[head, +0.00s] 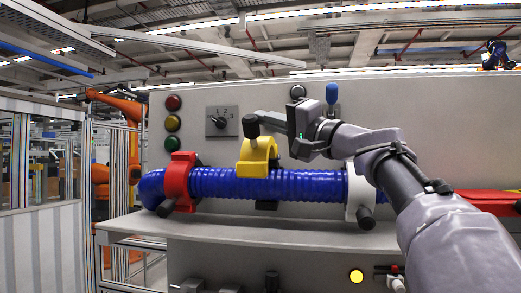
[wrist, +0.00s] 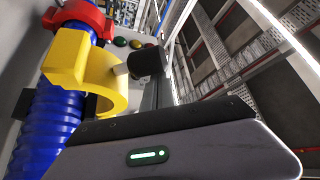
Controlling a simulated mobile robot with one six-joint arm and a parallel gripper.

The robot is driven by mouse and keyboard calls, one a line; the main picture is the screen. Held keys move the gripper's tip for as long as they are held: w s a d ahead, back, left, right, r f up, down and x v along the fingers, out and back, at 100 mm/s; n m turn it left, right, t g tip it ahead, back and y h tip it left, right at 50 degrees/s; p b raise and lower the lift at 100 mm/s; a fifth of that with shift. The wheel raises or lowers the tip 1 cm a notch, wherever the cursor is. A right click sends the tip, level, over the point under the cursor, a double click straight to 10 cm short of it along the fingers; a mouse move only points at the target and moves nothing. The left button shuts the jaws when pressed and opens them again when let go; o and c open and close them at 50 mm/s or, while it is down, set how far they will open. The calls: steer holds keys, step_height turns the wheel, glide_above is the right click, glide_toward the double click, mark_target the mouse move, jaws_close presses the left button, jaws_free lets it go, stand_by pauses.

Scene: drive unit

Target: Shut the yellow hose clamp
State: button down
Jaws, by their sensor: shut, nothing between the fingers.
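The yellow hose clamp (head: 258,157) sits around the blue ribbed hose (head: 300,184). Its curved half stands swung up above the hose, with the black knob (head: 250,127) at its upper end, so the clamp is open. My gripper (head: 262,117) is shut and empty, with its tips close behind and just right of the knob. I cannot tell whether they touch. In the wrist view the yellow clamp (wrist: 80,70) shows as an open arc with its knob (wrist: 146,62) pointing right. The fingertips are hard to make out there.
A red clamp (head: 177,181) and a white clamp (head: 354,190) sit on the hose to either side, both closed with knobs low in front. Behind are a grey panel with a rotary switch (head: 221,121), indicator lamps (head: 173,123) and a blue-topped lever (head: 332,93). A ledge (head: 260,231) runs below.

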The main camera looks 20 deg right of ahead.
mark_target(265, 154)
steer(key=f+n+y+b, duration=0.1)
steer(key=f+n+b, duration=0.1)
steer(key=b, duration=0.1)
steer(key=s+f+n+y+b, duration=0.1)
steer(key=f+n+b, duration=0.1)
steer(key=f+b, duration=0.1)
steer(key=f+n+y+b, duration=0.2)
steer(key=b, duration=0.3)
steer(key=shift+s+a+f, duration=0.25)
steer(key=shift+a, duration=0.05)
step_height(265, 154, down, 9)
steer(key=w+d+n+g+y+b, duration=0.1)
steer(key=w+n+g+y+b, duration=0.1)
steer(key=n+g+y+b, duration=0.2)
steer(key=shift+d+f+n+y+b, duration=0.2)
steer(key=shift+n+y+b, duration=0.4)
steer(key=shift+n+b, duration=1.5)
steer(key=shift+w+p, duration=0.1)
steer(key=shift+p, duration=0.2)
